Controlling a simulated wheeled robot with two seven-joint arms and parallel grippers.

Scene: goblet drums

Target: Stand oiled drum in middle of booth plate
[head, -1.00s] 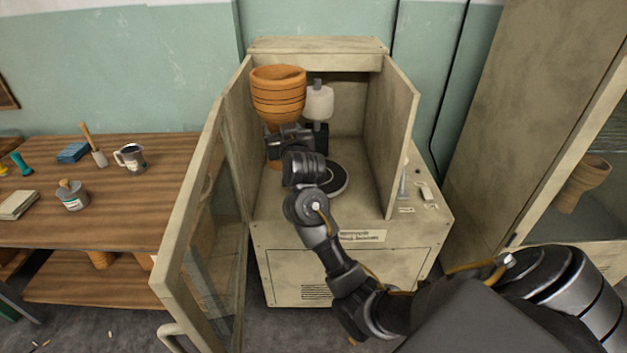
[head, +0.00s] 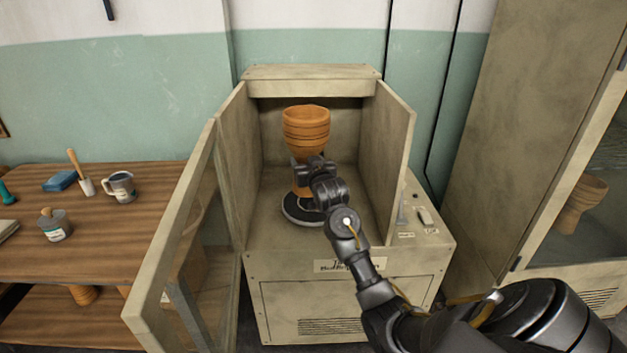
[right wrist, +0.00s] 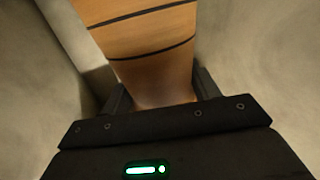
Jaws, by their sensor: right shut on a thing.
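The oiled drum (head: 306,127) is an orange-brown wooden goblet with dark bands, upright inside the open booth. My right gripper (head: 309,170) is shut on its narrow lower part; the right wrist view shows the drum (right wrist: 152,45) between the fingers (right wrist: 160,92). The booth plate (head: 293,213), a dark round disc with a pale rim, lies on the booth floor. The drum's foot appears over or on the plate; the gripper partly hides it, so I cannot tell whether they touch. My left gripper is not in view.
The booth's side walls (head: 388,140) stand close on both sides, and its glazed door (head: 185,245) is open at left. A workbench (head: 100,235) holds a mug (head: 119,186), a pot (head: 54,225) and a blue block (head: 60,181). A cabinet at right holds another drum (head: 582,203).

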